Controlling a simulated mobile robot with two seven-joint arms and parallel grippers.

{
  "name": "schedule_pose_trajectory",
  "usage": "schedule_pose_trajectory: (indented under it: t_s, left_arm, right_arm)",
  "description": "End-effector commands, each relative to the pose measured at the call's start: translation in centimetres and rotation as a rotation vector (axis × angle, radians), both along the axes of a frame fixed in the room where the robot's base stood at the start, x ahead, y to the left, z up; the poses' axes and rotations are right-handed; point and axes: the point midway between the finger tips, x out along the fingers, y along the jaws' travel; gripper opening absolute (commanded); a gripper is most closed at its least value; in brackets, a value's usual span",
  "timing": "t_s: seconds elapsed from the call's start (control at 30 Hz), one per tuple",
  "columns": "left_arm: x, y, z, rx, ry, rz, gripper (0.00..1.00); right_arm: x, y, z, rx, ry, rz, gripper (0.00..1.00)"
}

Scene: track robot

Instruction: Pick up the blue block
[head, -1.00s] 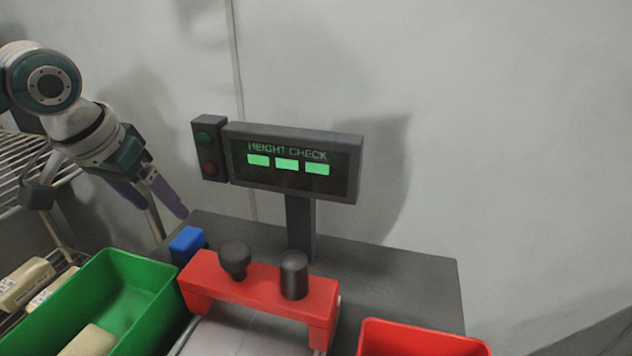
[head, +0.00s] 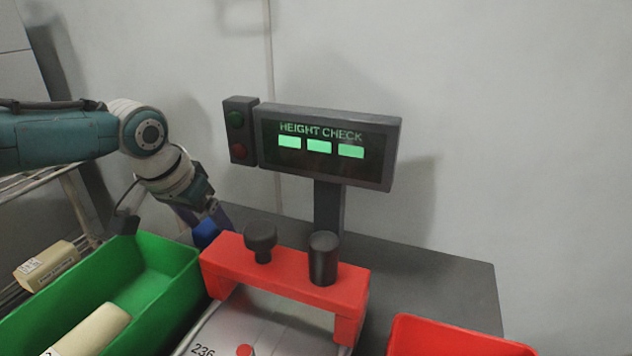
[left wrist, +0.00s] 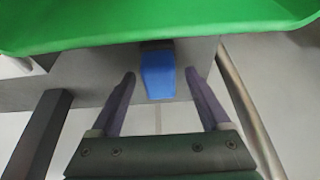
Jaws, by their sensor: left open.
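The blue block (head: 207,232) sits on the dark table, behind the left end of the red bridge-shaped frame and beside the green bin. In the head view it is partly hidden by the bridge and my gripper. My left gripper (head: 208,214) is at the block, its fingers largely overlapping it. In the left wrist view the blue block (left wrist: 158,76) shows between and just beyond the two open fingertips (left wrist: 160,76), with a visible gap on each side. My right gripper is not in view.
A green bin (head: 165,283) holding a beige item (head: 95,330) stands at the left. The red bridge (head: 290,280) bears two black knobs. A height check display (head: 325,150) stands behind it. A red bin (head: 455,340) is at the lower right. The table's right rear is bare.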

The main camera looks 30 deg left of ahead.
Motion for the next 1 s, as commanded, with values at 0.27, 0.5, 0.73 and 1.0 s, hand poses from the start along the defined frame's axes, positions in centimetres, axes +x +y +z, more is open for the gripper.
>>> schedule_pose_trajectory:
  t_s: [0.27, 0.5, 0.73, 1.0]
  left_arm:
    - [-0.03, -0.01, 0.06, 0.0, 0.001, 0.0, 0.61]
    - [-0.03, -0.01, 0.06, 0.0, 0.001, 0.0, 0.34]
    - [-0.04, -0.01, 0.06, 0.0, 0.001, 0.0, 0.08]
    - [-0.03, 0.0, 0.07, 0.0, 0.001, 0.0, 0.0]
  right_arm:
    - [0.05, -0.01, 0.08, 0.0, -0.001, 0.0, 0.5]
    - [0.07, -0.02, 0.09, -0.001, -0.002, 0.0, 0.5]
    - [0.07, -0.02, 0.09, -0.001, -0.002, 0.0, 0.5]
    - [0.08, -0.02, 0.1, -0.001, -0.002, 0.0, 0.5]
